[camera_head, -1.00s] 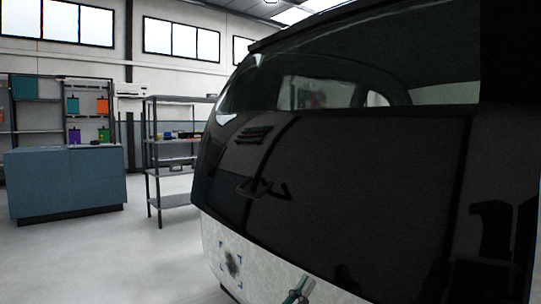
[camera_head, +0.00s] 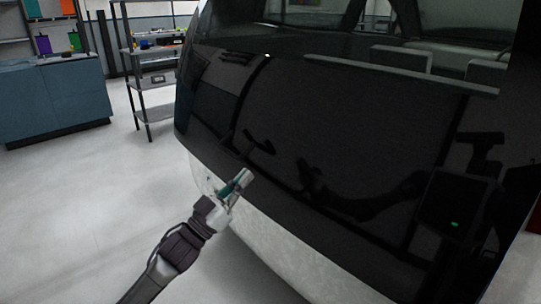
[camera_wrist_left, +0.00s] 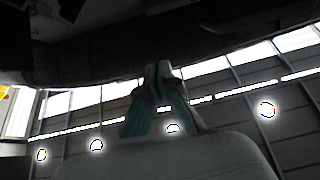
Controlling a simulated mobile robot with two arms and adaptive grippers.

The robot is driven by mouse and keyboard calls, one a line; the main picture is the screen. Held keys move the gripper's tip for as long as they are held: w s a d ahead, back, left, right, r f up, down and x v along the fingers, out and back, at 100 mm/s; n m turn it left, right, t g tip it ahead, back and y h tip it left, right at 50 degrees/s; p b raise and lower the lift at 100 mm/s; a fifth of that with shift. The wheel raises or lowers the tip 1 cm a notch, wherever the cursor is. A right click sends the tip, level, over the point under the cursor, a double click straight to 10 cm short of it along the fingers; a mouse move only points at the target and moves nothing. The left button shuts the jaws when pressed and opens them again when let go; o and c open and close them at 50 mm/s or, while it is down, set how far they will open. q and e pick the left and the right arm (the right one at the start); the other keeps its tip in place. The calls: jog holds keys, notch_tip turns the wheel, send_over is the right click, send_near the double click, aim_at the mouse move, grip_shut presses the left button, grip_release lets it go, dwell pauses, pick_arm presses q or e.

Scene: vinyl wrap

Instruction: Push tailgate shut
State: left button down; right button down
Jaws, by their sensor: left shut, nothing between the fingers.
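The tailgate (camera_head: 330,130) is a large glossy black panel with a window above it, at the back of a vehicle, filling the right of the head view. Its lower edge lies close above the white bumper (camera_head: 275,250); I cannot tell whether a gap remains there. My left gripper (camera_head: 243,178) is shut and empty, near the tailgate's lower left edge; whether it touches is unclear. In the left wrist view its fingers (camera_wrist_left: 161,75) point up at a dark surface across the top, with the ceiling behind. My right gripper is not in view.
A grey metal shelf (camera_head: 152,80) with small items stands at the back left, beside a blue cabinet (camera_head: 55,100). The pale floor (camera_head: 110,190) left of the vehicle is clear. Dark reflections show on the glossy panel.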

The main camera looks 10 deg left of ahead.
aim_at(282, 148)
pick_arm(q)
jog(key=shift+w+d+r+b, duration=0.2)
jog(key=shift+w+d+r, duration=0.15)
jog(key=shift+w+d, duration=0.75)
jog(key=shift+w+d+r+b, duration=0.3)
jog(key=shift+w+d, duration=0.45)
jog(key=shift+w, duration=0.6)
jog(key=shift+w+d+r+b, duration=0.15)
jog(key=shift+w+d+r, duration=0.25)
jog(key=shift+w+d, duration=0.7)
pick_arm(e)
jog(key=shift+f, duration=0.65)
pick_arm(q)
jog(key=shift+w+a, duration=0.15)
jog(key=shift+a, duration=0.05)
